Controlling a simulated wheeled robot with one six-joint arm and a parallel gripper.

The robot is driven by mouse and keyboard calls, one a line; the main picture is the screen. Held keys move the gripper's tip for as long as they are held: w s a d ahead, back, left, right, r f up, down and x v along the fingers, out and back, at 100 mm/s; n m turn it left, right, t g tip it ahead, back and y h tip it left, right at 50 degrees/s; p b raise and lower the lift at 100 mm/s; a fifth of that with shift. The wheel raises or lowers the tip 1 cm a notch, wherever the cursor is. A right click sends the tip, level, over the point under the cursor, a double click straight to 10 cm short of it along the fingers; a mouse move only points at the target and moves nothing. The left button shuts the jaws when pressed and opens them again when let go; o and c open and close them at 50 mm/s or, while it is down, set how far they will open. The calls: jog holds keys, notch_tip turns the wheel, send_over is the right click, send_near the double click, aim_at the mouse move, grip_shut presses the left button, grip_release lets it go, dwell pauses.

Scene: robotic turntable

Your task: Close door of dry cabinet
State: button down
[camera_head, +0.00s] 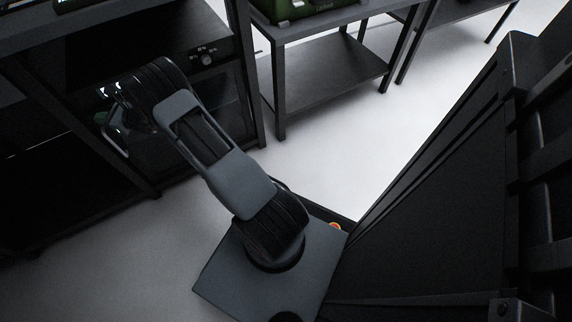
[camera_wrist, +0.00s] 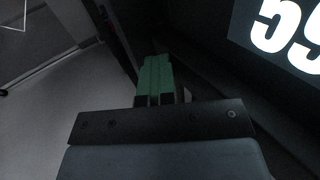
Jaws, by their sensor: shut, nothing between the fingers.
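The dry cabinet (camera_head: 178,52) appears to be the dark unit at the upper left in the head view, with a small knob on its front. Its door cannot be told apart clearly there, because my arm covers part of the front. In the wrist view, my gripper (camera_wrist: 156,64) has green fingers held together with nothing between them. A dark surface with large white digits (camera_wrist: 280,25) is close on the right of the fingers. A slanted dark edge (camera_wrist: 118,35) runs just left of the fingers; I cannot tell whether it is the door or whether they touch it.
A dark metal table (camera_head: 325,75) with a lower shelf stands at the top, bearing a green device (camera_head: 295,8). Pale floor (camera_head: 320,160) is clear between the tables and my base. Bare floor (camera_wrist: 45,110) also shows at left in the wrist view.

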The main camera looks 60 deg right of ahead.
jog(key=shift+w+d+r, duration=0.2)
jog(key=shift+w+r, duration=0.1)
jog(key=shift+r, duration=0.15)
jog(key=s+a+p, duration=0.3)
jog(key=s+a, duration=0.5)
jog(key=s, duration=0.5)
jog(key=s+a+r+n+g+y+p, duration=0.2)
jog(key=s+a+r+n+g+p, duration=0.3)
jog(key=r, duration=0.4)
jog(key=s+a+r+n+g+y+p, duration=0.1)
jog(key=s+a+r+n+g+p, duration=0.1)
jog(key=s+r+n+g+p, duration=0.45)
jog(key=s+a+r+n+g+y+p, duration=0.15)
jog(key=s+a+r+n+p, duration=0.35)
jog(key=r, duration=0.7)
jog(key=s+d+r+n+h+p, duration=0.6)
jog(key=d+r+n+p, duration=0.1)
jog(key=r+p, duration=0.1)
jog(key=s+d+r+n+h+p, duration=0.6)
jog(key=r+p, duration=0.3)
jog(key=r, duration=0.2)
jog(key=shift+d+r+n, duration=0.25)
jog(key=shift+d+n, duration=0.4)
jog(key=shift+n, duration=0.1)
